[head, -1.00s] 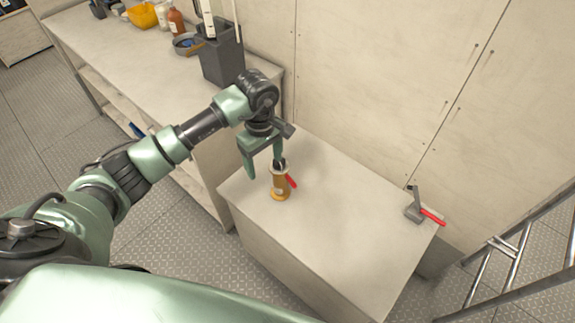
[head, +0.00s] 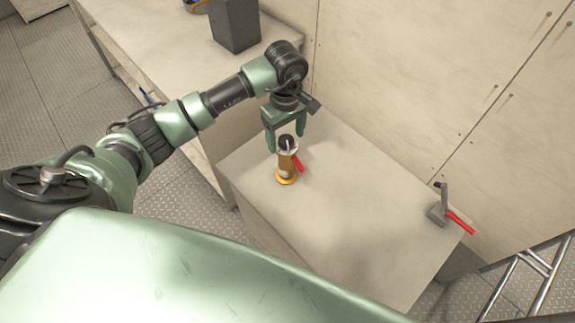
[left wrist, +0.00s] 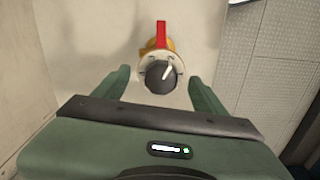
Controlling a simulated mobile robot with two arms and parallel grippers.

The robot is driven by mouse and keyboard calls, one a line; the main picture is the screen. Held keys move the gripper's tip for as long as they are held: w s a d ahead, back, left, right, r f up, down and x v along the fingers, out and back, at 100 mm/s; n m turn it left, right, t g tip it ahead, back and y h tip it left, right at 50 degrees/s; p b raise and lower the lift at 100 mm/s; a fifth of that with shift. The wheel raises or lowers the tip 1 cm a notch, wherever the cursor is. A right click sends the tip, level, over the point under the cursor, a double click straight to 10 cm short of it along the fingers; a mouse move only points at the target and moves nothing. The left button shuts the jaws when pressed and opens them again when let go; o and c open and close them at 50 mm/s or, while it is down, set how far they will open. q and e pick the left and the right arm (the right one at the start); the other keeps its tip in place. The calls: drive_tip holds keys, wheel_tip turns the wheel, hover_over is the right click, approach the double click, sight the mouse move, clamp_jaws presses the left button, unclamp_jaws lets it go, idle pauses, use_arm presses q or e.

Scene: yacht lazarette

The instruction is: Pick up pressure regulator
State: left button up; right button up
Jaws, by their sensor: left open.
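The pressure regulator (head: 287,163) is a brass-coloured upright body with a dark knob on top and a red lever on its right side. It stands on the pale box-like bench near its left edge. In the left wrist view the regulator (left wrist: 160,68) shows from above, with its knob and red lever. My left gripper (head: 285,143) is open above the regulator, its two green fingers pointing down. In the left wrist view the fingers stand apart to either side and nearer the camera, with the regulator in line with the gap. My right gripper is not in view.
A grey fitting with a red handle (head: 459,222) sits at the bench's right end. The bench top (head: 350,225) between is clear. A wall rises behind, a longer counter (head: 165,45) with a dark grey bin (head: 235,25) stands left, and a metal ladder (head: 525,285) is at right.

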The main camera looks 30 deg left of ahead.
sight(286, 152)
use_arm(q)
wheel_tip(286, 152, down, 7)
drive_tip(key=shift+s+r+p, duration=0.1)
drive_tip(key=shift+p, duration=0.75)
drive_tip(key=shift+f, duration=0.7)
drive_tip(key=c, duration=1.3)
drive_tip(key=shift+r, duration=0.1)
clamp_jaws()
